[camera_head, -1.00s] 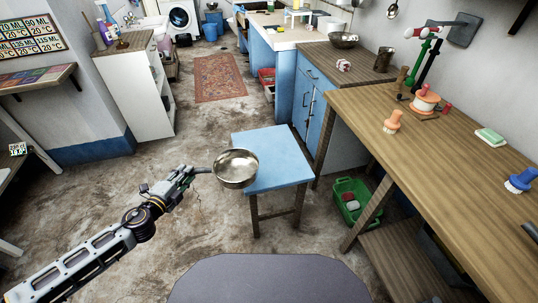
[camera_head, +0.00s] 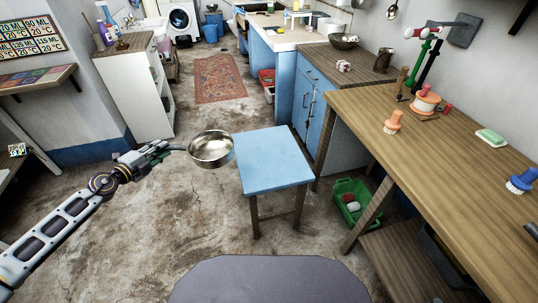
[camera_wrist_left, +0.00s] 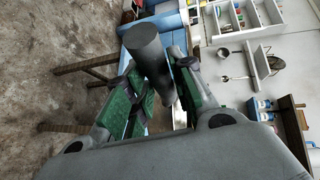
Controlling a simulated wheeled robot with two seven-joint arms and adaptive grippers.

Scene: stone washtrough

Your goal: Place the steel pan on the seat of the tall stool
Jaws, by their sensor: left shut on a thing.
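The steel pan (camera_head: 211,148) is a shiny round pan held in the air to the left of the tall stool. My left gripper (camera_head: 160,149) is shut on its handle, with the bowl out to the right. In the left wrist view the grey handle (camera_wrist_left: 150,55) lies between the green-padded fingers of the left gripper (camera_wrist_left: 155,95). The tall stool has a square blue seat (camera_head: 273,162) and dark legs; the seat is bare. The pan's right rim is close to the seat's left edge in the head view. My right gripper is not in view.
A wooden workbench (camera_head: 440,140) with brushes and a green soap block runs along the right. A green crate (camera_head: 352,203) stands on the floor beside the stool. A blue cabinet (camera_head: 305,100) is behind it. The floor to the left is clear.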

